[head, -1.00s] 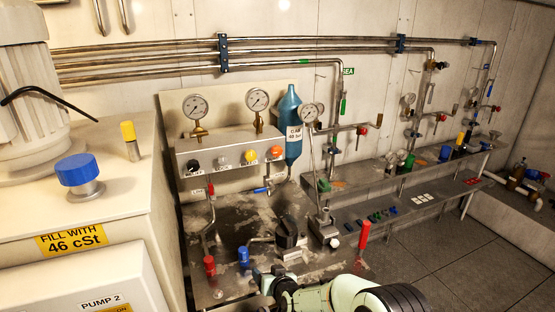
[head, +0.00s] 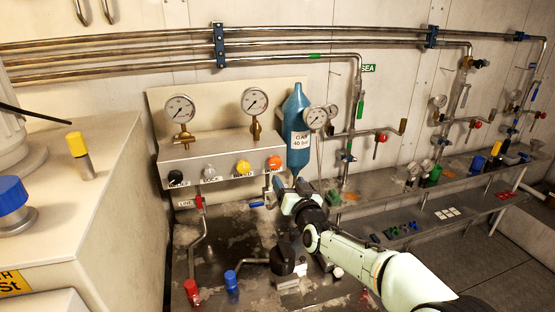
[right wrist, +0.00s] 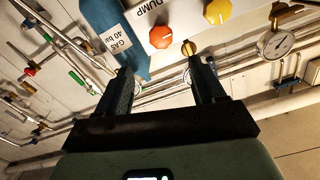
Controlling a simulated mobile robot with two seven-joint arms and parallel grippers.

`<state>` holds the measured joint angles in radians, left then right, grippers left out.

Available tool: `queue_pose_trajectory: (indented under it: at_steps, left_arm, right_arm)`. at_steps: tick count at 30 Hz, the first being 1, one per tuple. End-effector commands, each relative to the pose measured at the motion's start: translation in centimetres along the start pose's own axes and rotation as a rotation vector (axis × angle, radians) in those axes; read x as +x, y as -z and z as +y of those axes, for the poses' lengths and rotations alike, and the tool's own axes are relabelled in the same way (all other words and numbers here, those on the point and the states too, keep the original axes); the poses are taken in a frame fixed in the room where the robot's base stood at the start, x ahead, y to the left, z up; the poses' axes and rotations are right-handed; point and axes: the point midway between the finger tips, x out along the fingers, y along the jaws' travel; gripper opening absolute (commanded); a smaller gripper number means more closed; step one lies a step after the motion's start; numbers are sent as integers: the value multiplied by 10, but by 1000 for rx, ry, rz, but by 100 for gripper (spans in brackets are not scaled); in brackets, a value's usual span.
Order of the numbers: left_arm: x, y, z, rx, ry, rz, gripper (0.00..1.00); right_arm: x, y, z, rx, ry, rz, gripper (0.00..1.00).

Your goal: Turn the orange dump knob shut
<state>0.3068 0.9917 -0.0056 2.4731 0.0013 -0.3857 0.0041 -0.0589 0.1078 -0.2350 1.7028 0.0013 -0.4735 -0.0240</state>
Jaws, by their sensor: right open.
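The orange dump knob (head: 274,162) is at the right end of the knob row on the grey panel box (head: 225,160). In the right wrist view the dump knob (right wrist: 160,37) lies beyond the gap between my fingertips, beside the word DUMP. My right gripper (head: 279,184) is just below the knob in the head view. In the right wrist view my right gripper (right wrist: 157,61) is open, its fingers wide apart with nothing between them. The fingers look apart from the knob. My left gripper is not in view.
A yellow knob (head: 243,167) sits left of the orange one. The blue gas bottle (head: 297,130) hangs close on the right, also large in the right wrist view (right wrist: 116,35). Gauges (head: 255,101) stand above the box. A pipe with a red handle (head: 199,203) rises below it.

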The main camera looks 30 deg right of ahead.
Motion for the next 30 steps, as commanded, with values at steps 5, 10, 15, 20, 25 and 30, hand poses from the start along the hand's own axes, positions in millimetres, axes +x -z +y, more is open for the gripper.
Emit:
queue_pose_trajectory:
  at_steps: [5, 10, 15, 20, 25, 30]
  left_arm:
    - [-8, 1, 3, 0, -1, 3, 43]
    - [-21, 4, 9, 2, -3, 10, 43]
    - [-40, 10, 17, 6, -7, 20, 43]
    - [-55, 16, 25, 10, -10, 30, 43]
    - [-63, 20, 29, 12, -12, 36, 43]
    - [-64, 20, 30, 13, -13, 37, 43]
  right_arm:
    - [21, 0, -1, -2, -1, -2, 69]
    - [57, 1, -1, -3, 0, -1, 69]
    - [91, 3, -1, -1, -1, 0, 69]
    - [116, 3, -1, -1, -1, -1, 69]
    - [129, 1, -1, 0, 0, -1, 69]
    - [132, 0, 0, 0, 0, -1, 69]
